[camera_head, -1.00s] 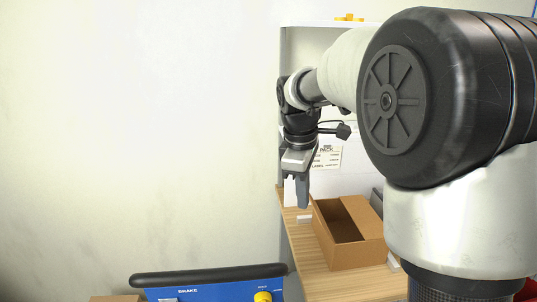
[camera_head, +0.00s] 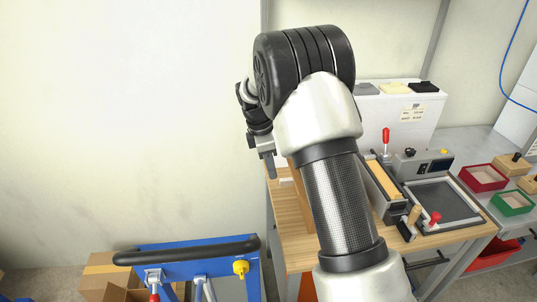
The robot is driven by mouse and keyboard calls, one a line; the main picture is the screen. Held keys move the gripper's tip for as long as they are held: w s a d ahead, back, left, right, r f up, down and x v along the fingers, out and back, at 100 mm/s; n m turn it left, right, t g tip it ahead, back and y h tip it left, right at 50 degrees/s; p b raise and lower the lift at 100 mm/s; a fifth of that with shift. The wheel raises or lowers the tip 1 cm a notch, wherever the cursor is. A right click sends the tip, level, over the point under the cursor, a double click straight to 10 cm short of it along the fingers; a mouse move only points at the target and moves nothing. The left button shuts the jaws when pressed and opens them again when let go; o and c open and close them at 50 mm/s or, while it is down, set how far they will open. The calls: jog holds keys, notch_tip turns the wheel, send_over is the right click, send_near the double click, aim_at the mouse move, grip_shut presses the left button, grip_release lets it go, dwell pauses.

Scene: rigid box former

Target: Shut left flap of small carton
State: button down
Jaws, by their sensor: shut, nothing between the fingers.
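The small carton (camera_head: 301,196) stands on the wooden worktop, mostly hidden behind my arm. Only a narrow strip of its brown cardboard left side shows, so I cannot tell how its left flap stands. My gripper (camera_head: 268,170) is just left of that strip, pointing down over the worktop's left edge. Its fingers look closed with nothing in them. I cannot tell whether it touches the carton.
The wooden worktop (camera_head: 286,248) carries a fixture with a red-knobbed lever (camera_head: 386,140) and a dark plate (camera_head: 445,200) at the right. Red (camera_head: 483,178) and green (camera_head: 512,203) trays lie further right. A blue frame with a black bar (camera_head: 187,250) stands at the front left.

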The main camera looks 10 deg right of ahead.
jog(key=shift+d+r+p, duration=0.15)
jog(key=shift+d+r, duration=0.1)
jog(key=shift+d, duration=0.35)
jog(key=shift+d+r+p, duration=0.1)
jog(key=shift+d+r, duration=0.15)
jog(key=shift+d, duration=0.4)
jog(key=shift+d+r+p, duration=0.15)
jog(key=shift+d+r, duration=0.1)
jog(key=shift+d, duration=0.35)
jog(key=shift+r, duration=0.2)
